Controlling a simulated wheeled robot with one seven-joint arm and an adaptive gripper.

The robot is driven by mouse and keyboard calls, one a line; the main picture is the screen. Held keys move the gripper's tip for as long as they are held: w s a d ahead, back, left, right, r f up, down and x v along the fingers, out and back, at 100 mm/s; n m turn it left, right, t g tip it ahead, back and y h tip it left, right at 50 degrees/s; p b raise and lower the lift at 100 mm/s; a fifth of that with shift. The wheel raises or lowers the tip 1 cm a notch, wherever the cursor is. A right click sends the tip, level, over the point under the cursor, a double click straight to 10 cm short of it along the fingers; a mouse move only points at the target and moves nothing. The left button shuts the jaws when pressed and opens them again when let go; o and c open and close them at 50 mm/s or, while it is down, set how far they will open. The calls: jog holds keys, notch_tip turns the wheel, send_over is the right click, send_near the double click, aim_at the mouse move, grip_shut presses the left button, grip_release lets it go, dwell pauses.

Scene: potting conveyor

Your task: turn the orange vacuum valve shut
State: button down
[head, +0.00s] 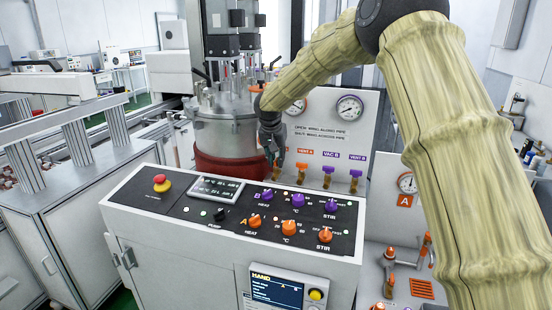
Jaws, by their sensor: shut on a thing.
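My gripper (273,160) reaches down at the left end of the valve row behind the console. Its dark fingers are shut on the leftmost valve, the orange vacuum valve, and hide most of its wing and its label. Only a little of this valve's brass body (277,177) shows under the fingertips. I cannot tell how far its wing is turned. Just right of it stands the orange VENT A valve (302,170), then the purple VAC B valve (328,175) and the purple VENT B valve (355,177).
A white panel (335,130) with two gauges stands behind the valves; its text says open is wing along pipe, shut is wing across pipe. A steel vessel (222,135) with a red band stands left of my gripper. The console (190,215) with knobs is in front.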

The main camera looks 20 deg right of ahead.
jog(key=n, duration=0.2)
jog(key=n+y+p, duration=0.1)
jog(key=n, duration=0.1)
jog(key=shift+r+t+y, duration=0.15)
jog(key=shift+t+y, duration=0.15)
jog(key=shift+t, duration=0.1)
jog(key=n+y+p, duration=0.1)
jog(key=n+p, duration=0.1)
jog(key=n, duration=0.1)
jog(key=shift+d+n, duration=0.1)
jog(key=shift+n, duration=0.3)
jog(key=n+y+p, duration=0.1)
jog(key=n, duration=0.2)
jog(key=shift+n+y, duration=0.3)
jog(key=shift+y, duration=0.1)
jog(key=shift+n+g+y+p, duration=0.3)
jog(key=shift+n+g+y, duration=0.05)
jog(key=shift+n, duration=0.75)
jog(key=shift+n+g+y+p, duration=0.25)
jog(key=shift+n+g+y, duration=0.1)
jog(key=shift+n, duration=0.75)
jog(key=c, duration=1.5)
grip_release()
jog(key=shift+d, duration=0.1)
jog(key=shift+c, duration=0.2)
